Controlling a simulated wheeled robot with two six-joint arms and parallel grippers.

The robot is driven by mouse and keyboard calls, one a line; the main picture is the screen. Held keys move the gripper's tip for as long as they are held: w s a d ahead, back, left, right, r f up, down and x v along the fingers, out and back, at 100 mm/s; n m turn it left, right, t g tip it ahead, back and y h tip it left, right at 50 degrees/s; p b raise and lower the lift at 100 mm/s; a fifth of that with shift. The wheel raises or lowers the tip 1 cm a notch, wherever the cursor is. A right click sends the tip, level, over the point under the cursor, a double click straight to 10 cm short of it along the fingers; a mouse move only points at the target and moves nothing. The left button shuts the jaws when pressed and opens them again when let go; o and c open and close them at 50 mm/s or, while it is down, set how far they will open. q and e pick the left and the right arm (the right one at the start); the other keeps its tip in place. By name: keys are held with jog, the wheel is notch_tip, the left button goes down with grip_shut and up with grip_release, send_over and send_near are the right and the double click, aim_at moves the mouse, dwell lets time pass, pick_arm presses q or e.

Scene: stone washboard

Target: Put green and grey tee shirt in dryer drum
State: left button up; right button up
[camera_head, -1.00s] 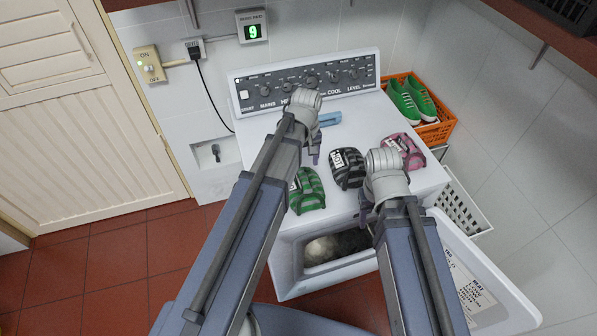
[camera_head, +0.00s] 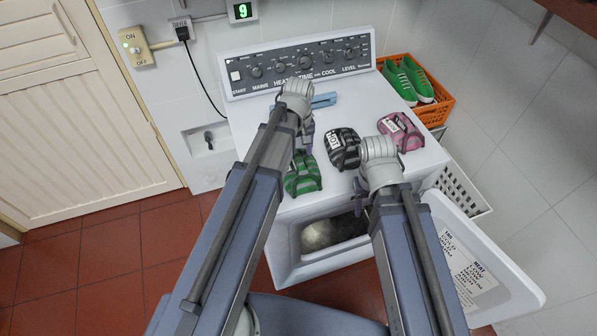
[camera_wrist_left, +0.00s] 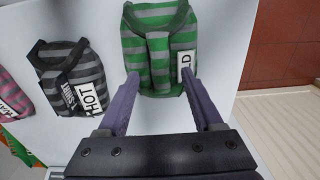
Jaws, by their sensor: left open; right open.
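The green and grey striped tee shirt (camera_head: 303,182) lies folded on the dryer's white top, near its front left edge. My left gripper (camera_head: 303,146) is open and empty, just behind and above the shirt. In the left wrist view the two purple fingers (camera_wrist_left: 158,80) point at the green and grey shirt (camera_wrist_left: 150,42), one near each lower side of it; I cannot tell whether they touch it. My right gripper (camera_head: 364,196) is open over the front of the dryer top, its fingers partly hidden. The dryer drum (camera_head: 328,234) shows through the open front, below both grippers.
A black and grey shirt (camera_head: 343,149) and a pink one (camera_head: 402,130) lie to the right on the dryer top. A blue item (camera_head: 324,100) lies behind them. The open dryer door (camera_head: 490,265) sticks out at the right. An orange crate (camera_head: 433,110) holds green shoes.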

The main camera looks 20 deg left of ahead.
aim_at(299, 158)
pick_arm(q)
notch_tip(299, 158, down, 3)
jog(key=shift+f+b, duration=0.1)
jog(key=shift+b, duration=1.05)
grip_shut()
dwell(0.4)
